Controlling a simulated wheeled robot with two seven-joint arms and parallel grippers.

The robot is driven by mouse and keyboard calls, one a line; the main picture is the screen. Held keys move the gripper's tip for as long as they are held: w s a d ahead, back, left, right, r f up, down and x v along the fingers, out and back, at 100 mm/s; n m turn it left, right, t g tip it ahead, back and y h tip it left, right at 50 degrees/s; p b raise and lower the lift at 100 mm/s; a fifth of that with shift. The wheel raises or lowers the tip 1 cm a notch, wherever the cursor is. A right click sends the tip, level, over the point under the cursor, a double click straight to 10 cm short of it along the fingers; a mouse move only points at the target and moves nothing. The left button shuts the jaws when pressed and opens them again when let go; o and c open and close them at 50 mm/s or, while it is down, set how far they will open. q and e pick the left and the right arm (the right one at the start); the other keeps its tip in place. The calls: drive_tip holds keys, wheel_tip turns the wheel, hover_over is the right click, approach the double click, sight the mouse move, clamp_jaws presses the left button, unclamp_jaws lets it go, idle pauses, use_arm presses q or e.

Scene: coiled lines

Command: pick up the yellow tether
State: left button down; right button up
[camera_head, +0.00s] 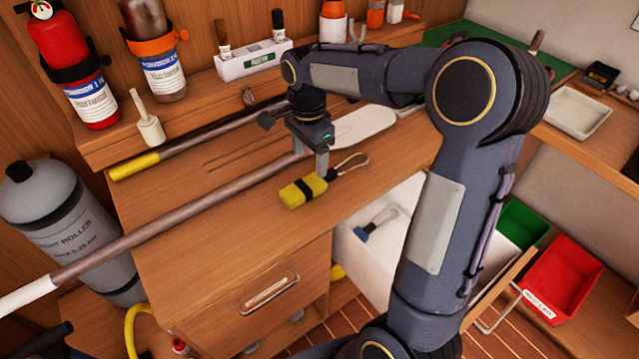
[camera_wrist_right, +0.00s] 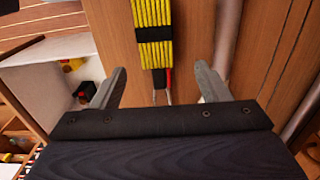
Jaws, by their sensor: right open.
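The yellow tether (camera_head: 303,191) is a flat coiled bundle with a dark band around its middle. It lies on the wooden bench top near its front edge, with a thin cord loop (camera_head: 352,163) at its right end. In the right wrist view the yellow coil (camera_wrist_right: 153,15) is at the top centre, with a dark band and a small red piece at its near end. My right gripper (camera_head: 310,163) is just above and behind the tether, pointing down. Its open fingers (camera_wrist_right: 158,88) stand to either side of the tether's line, with nothing held. My left gripper is not in view.
A long pole (camera_head: 190,212) lies diagonally across the bench behind the tether, with a yellow-ended pole (camera_head: 190,142) farther back. Red (camera_head: 562,280) and green bins stand farther right.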

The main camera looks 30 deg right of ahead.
sight(311, 182)
drive_tip(key=f, duration=0.7)
drive_tip(key=shift+s, duration=0.3)
drive_tip(key=shift+c, duration=0.4)
